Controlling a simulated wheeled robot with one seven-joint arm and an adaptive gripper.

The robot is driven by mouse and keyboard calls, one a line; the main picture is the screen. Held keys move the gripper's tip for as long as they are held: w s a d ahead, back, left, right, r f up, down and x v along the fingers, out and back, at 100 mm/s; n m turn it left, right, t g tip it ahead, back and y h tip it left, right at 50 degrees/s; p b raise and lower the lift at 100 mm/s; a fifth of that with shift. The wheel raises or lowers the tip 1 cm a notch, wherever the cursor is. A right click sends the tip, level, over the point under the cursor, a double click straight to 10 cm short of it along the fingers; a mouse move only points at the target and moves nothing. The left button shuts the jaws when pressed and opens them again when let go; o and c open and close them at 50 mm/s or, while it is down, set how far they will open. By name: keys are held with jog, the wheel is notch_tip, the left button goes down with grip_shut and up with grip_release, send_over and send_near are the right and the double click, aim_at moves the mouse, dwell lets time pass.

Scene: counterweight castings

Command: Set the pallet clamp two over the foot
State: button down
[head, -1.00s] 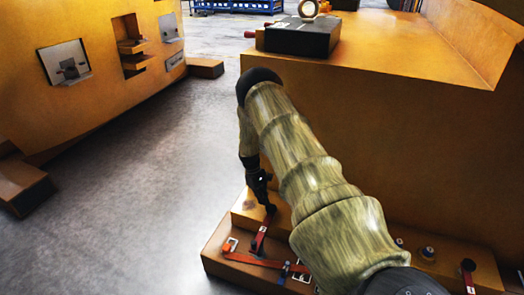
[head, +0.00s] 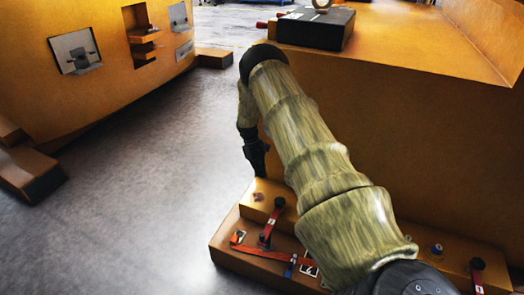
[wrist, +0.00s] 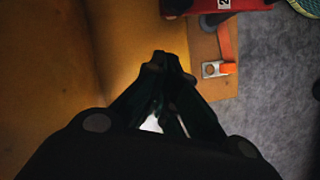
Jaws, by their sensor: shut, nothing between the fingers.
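The red pallet clamp two (head: 269,228), with a black knob at its upper end, is at the left end of the orange foot (head: 225,250). It stands along the edge of the foot's upper step, above an orange strap; its exact contact is unclear. In the wrist view the clamp, marked "2" (wrist: 224,4), is cut off by the top edge. My gripper (head: 256,165) points down above the foot, up and left of the clamp and apart from it. In the wrist view my gripper's fingertips (wrist: 165,65) are together, empty.
The orange strap (head: 262,252) with a buckle and a blue piece (head: 290,267) lies on the lower step. A second red clamp (head: 477,276) stands at the right. The big orange casting (head: 400,130) rises beside my arm.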

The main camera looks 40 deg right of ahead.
jog(key=shift+v, duration=0.85)
jog(key=s+a+f+t, duration=0.1)
jog(key=s+a+f, duration=0.2)
jog(key=a+f, duration=0.3)
jog(key=s+a+f, duration=0.3)
jog(key=a+f, duration=0.2)
jog(key=a, duration=0.3)
jog(key=s+a+f+t, duration=0.1)
jog(key=s+a+f, duration=0.1)
jog(key=s+a, duration=1)
jog(key=s+a+f+t, duration=0.2)
jog(key=s+a, duration=0.9)
jog(key=s, duration=0.2)
jog(key=s+a+r, duration=0.4)
jog(key=s, duration=0.6)
notch_tip(320, 180, up, 25)
jog(key=p, duration=2.4)
jog(key=shift+s+a, duration=0.15)
